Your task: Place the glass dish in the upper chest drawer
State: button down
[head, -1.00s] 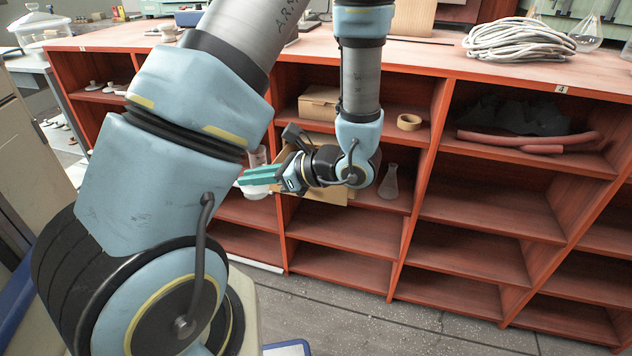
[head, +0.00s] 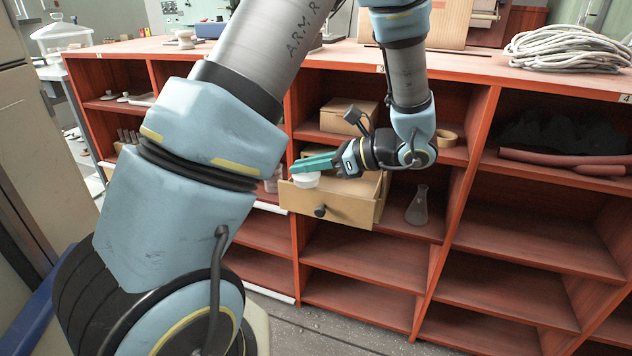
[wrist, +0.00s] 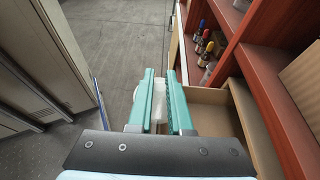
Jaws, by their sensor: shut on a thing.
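My gripper (head: 315,163) has teal fingers shut on the glass dish (head: 307,181), a small whitish dish hanging below the fingertips. In the wrist view the dish (wrist: 160,104) shows pale between the two fingers. The light wooden drawer (head: 335,208) is pulled out of the chest in the shelf, with a dark round knob on its front. The dish is at the drawer's left front corner in the head view; whether it is inside the rim I cannot tell. In the wrist view the drawer (wrist: 212,97) lies right of the fingers.
A red-brown shelf unit (head: 470,150) surrounds the drawer. A conical flask (head: 418,205) stands right of the drawer, and a cardboard box (head: 348,115) and tape roll (head: 446,138) sit above. Bottles (wrist: 205,45) stand in the shelf. Floor in front is open.

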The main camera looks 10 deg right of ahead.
jog(key=w+d+f, duration=0.1)
jog(key=w, duration=0.2)
jog(key=w+d+f+b, duration=0.1)
jog(key=w, duration=0.1)
jog(key=shift+d+f, duration=0.3)
jog(key=shift+d, duration=0.05)
notch_tip(320, 180, down, 4)
jog(key=shift+f+b, duration=0.1)
jog(key=shift+b, duration=0.55)
jog(key=shift+w+f, duration=0.2)
jog(key=shift+d+r, duration=0.1)
jog(key=c, duration=0.8)
grip_release()
jog(key=shift+c, duration=0.2)
